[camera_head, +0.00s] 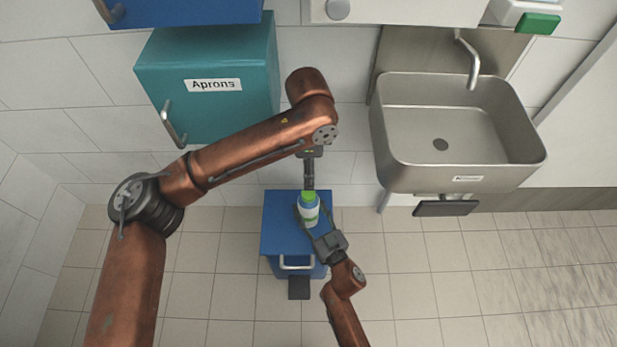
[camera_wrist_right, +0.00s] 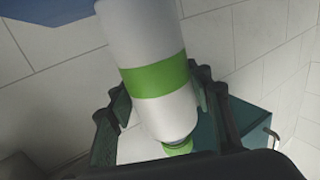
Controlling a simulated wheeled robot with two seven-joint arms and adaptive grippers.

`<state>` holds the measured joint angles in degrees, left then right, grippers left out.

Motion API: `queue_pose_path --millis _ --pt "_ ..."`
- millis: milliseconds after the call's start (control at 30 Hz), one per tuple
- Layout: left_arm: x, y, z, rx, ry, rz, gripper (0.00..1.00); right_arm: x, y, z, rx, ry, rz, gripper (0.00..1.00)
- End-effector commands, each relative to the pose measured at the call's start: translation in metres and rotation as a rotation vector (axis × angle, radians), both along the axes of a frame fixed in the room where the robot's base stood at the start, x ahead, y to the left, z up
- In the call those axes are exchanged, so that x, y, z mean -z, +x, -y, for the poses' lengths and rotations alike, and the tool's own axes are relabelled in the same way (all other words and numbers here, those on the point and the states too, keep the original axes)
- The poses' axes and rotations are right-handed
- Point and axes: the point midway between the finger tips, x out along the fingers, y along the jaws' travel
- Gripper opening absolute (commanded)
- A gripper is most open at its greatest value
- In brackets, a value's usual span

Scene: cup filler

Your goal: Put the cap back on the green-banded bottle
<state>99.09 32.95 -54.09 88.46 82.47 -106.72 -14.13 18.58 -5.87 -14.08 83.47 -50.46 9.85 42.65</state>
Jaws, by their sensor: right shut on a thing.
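The white bottle with a green band (camera_wrist_right: 153,73) stands between the fingers of my right gripper (camera_wrist_right: 150,125). It also shows in the head view (camera_head: 309,214), above the blue cabinet. My right gripper (camera_head: 317,225) is shut on the bottle. A green cap (camera_wrist_right: 178,149) is at the bottle's neck in the right wrist view. I cannot tell whether it is seated or just apart. My left gripper (camera_head: 309,186) points down from above, its tips at the green top of the bottle. Its fingers look close together, but whether they hold the cap is unclear.
A blue cabinet (camera_head: 275,205) with a handle is below the bottle. The teal Aprons cabinet (camera_head: 170,75) hangs on the wall at left, close to my left arm. A steel sink (camera_head: 400,145) with a tap is at right. The tiled floor at right is clear.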

Motion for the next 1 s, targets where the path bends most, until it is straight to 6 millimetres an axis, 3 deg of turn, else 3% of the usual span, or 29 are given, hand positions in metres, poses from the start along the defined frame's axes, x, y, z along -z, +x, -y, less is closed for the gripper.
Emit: queue_pose_path --millis 400,433,700,1000 --pt "-0.0086 -0.0001 0.0001 0.001 0.000 0.000 0.50 0.0001 0.0000 -0.0001 0.000 0.000 0.000 0.00" --pt "-0.0085 -0.0001 0.0001 0.001 0.000 0.000 0.50 0.0001 0.0000 -0.0001 0.000 0.000 0.000 0.48" --pt "-0.0084 -0.0001 0.0001 0.001 0.000 0.000 0.50 0.0000 0.0000 -0.0001 0.000 0.000 0.000 0.67" --pt "-0.0083 -0.0001 0.0001 0.001 0.000 0.000 0.50 0.0002 -0.0015 0.0010 0.000 0.000 0.000 0.67"
